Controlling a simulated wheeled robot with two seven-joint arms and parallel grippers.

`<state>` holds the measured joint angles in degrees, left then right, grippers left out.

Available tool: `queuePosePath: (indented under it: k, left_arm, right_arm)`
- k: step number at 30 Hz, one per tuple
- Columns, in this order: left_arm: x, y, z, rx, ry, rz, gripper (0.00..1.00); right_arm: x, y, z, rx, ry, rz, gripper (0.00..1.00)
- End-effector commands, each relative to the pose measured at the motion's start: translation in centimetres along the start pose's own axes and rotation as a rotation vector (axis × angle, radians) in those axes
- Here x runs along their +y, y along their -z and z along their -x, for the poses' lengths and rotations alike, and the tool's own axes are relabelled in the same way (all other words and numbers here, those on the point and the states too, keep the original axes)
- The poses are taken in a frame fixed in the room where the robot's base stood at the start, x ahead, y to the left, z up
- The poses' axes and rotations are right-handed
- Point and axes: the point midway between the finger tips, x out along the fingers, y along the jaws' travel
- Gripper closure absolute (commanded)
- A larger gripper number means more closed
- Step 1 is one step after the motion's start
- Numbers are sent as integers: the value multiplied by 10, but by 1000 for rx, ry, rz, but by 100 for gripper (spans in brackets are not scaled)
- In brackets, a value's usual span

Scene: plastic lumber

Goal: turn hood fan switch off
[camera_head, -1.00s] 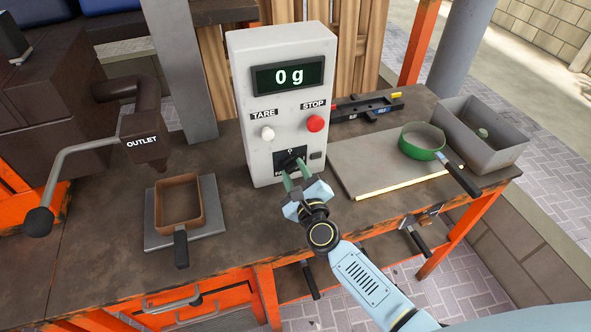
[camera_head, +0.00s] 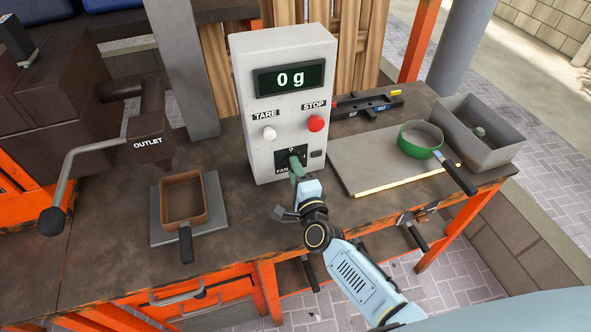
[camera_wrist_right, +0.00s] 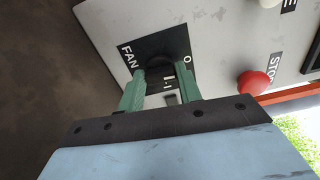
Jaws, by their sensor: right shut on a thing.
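The fan switch is a dark rotary knob on a black plate (camera_head: 284,155) low on the front of the grey control box (camera_head: 246,110). The plate is marked FAN, with a 0 beside it. In the right wrist view the dark knob (camera_wrist_right: 168,45) sits between the green fingertips of my right gripper (camera_wrist_right: 165,85). In the head view my right gripper (camera_head: 297,168) is at the switch, shut on it, and hides part of it. The knob's exact pointing direction is hard to tell. My left gripper is not in view.
Above the switch are a white TARE button (camera_head: 269,133), a red STOP button (camera_head: 316,123) and a display reading 0 g (camera_head: 290,78). A brown square mould (camera_head: 183,222) stands left, under the outlet (camera_head: 150,142).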

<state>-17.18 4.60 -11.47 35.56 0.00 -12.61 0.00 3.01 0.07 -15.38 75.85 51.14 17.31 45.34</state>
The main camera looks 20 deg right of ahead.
Motion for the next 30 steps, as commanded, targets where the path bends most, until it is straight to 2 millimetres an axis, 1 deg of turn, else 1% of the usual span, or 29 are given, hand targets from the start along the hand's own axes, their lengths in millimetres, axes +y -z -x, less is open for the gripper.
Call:
queuePosePath:
  k: [9,22,23,27,28,30]
  left_arm:
    - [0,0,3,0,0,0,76]
    - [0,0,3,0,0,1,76]
    - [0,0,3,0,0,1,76]
    - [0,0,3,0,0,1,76]
    - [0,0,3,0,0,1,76]
    - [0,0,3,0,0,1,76]
  right_arm:
    - [1,0,0,0,-3,84,88]
    - [2,0,0,0,-2,94,88]
    - [2,0,0,0,-2,94,64]
    - [1,0,0,0,-2,93,46]
    - [1,0,0,0,-2,92,44]
    - [1,0,0,0,-1,92,44]
